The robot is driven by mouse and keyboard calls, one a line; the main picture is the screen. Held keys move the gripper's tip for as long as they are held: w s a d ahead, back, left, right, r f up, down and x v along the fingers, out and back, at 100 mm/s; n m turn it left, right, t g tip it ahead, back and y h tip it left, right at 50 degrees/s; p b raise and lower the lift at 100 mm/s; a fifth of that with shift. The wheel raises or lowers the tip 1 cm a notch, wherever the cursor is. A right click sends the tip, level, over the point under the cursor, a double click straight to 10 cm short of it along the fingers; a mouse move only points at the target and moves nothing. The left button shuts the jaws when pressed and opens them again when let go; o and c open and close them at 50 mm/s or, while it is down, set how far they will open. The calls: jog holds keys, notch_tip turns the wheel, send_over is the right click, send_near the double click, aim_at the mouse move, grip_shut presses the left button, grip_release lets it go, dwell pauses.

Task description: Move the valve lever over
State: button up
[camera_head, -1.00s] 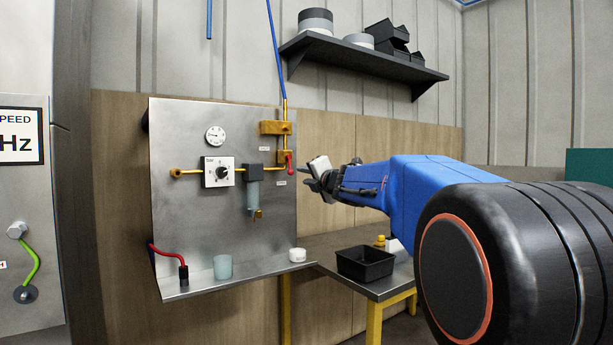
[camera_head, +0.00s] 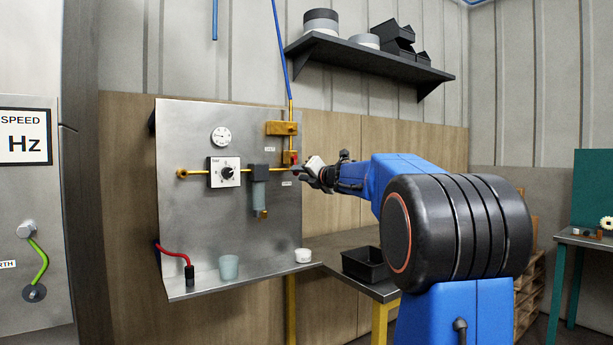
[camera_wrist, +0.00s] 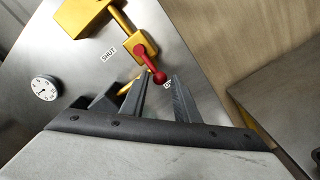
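The red valve lever (camera_wrist: 150,62) is mounted on a yellow valve block (camera_wrist: 143,43) on the metal panel. In the wrist view it slopes down from the block, away from the SHUT label (camera_wrist: 108,54), to a round red knob. A second label beside the knob is partly hidden. My gripper (camera_wrist: 160,82) is open, its fingertips on either side of the knob in the picture. I cannot tell whether they touch it. In the head view my gripper (camera_head: 299,172) is at the panel's right edge and covers most of the lever.
The panel (camera_head: 200,130) also carries a gauge (camera_head: 221,136), a dial box (camera_head: 224,172) and a filter bowl (camera_head: 260,194). A cup (camera_head: 229,267) and a white lid-like piece (camera_head: 303,255) sit on its ledge. A black bin (camera_head: 364,264) stands on the table at right.

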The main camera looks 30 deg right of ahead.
jog(key=shift+w, duration=0.6)
jog(key=c, duration=0.5)
jog(key=shift+a, duration=0.15)
jog(key=shift+s+a+r, duration=0.15)
jog(key=shift+a, duration=0.5)
jog(key=shift+c, duration=0.5)
jog(key=shift+a+r, duration=0.35)
jog(key=shift+a, duration=0.45)
